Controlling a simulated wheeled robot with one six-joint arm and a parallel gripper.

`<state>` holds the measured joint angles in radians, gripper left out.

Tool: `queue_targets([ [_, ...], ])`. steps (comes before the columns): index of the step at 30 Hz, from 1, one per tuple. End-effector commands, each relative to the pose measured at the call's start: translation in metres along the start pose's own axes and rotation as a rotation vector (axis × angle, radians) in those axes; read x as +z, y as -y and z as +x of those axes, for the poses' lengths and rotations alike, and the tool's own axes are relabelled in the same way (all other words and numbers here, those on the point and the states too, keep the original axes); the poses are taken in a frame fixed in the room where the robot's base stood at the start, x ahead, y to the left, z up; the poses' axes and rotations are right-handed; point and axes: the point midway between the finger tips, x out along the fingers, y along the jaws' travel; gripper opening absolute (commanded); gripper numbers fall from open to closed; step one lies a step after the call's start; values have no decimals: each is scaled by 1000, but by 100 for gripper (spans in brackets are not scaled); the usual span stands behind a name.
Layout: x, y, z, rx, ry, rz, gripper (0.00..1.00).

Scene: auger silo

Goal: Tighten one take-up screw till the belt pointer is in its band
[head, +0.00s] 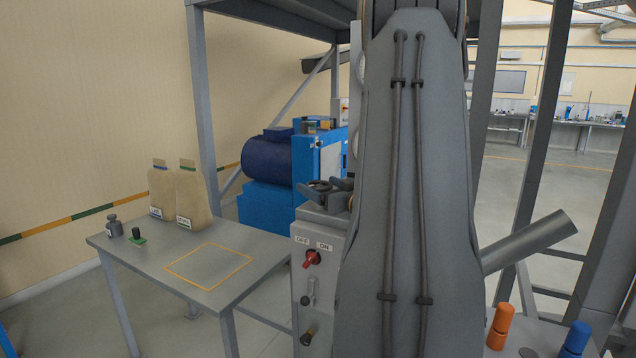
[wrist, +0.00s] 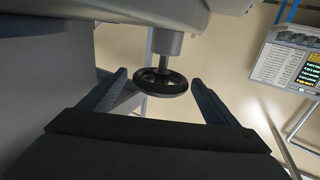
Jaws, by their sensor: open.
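A black round handwheel (wrist: 150,84) hangs on a short metal stem below a grey housing in the wrist view. It may be a take-up screw; I cannot tell for certain. My gripper (wrist: 160,80) is open, with one finger on each side of the wheel and a gap showing at both sides. It is not closed on the wheel. In the head view my own arm fills the middle, and I cannot make out the gripper there. I can make out no belt pointer or band in either view.
A grey cabinet (head: 318,275) with a red OFF/ON switch (head: 312,258) stands left of my arm. A table (head: 150,265) with two paper bags stands further left. A blue motor (head: 275,160) is behind. Orange (head: 501,322) and blue (head: 577,338) cylinders are at lower right.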

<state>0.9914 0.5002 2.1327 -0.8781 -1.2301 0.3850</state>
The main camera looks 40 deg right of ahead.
Motion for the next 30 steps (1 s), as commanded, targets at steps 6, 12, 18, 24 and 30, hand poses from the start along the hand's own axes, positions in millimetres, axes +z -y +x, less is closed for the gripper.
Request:
queue_targets([
  [6, 0, 0, 16, 0, 2, 0, 83],
  [12, 1, 0, 17, 1, 2, 0, 83],
  [18, 1, 0, 17, 1, 2, -1, 61],
  [24, 1, 0, 17, 4, 1, -1, 42],
  [30, 1, 1, 19, 82, -1, -3, 42],
])
